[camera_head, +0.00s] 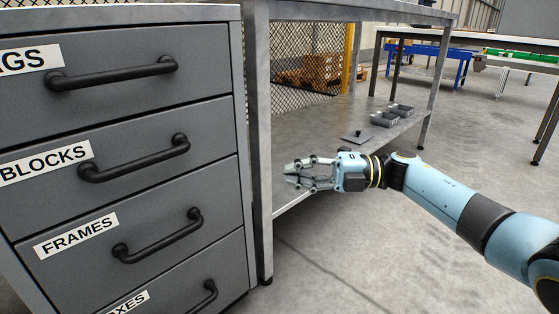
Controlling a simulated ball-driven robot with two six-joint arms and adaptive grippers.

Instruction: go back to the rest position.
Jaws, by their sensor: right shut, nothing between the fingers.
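My right gripper (294,174) reaches in from the right side on its light blue arm. It is over the front edge of the bench's lower shelf (310,138), close to the bench's front leg. Its fingers point left and hold nothing. My left gripper is not in the view.
A grey drawer cabinet (120,140) with labelled drawers and black handles stands at the left, drawers shut. On the lower shelf are small grey trays (385,119) and a flat lidded piece (357,136). Open floor (370,240) lies in front. A blue-framed table (425,52) stands behind.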

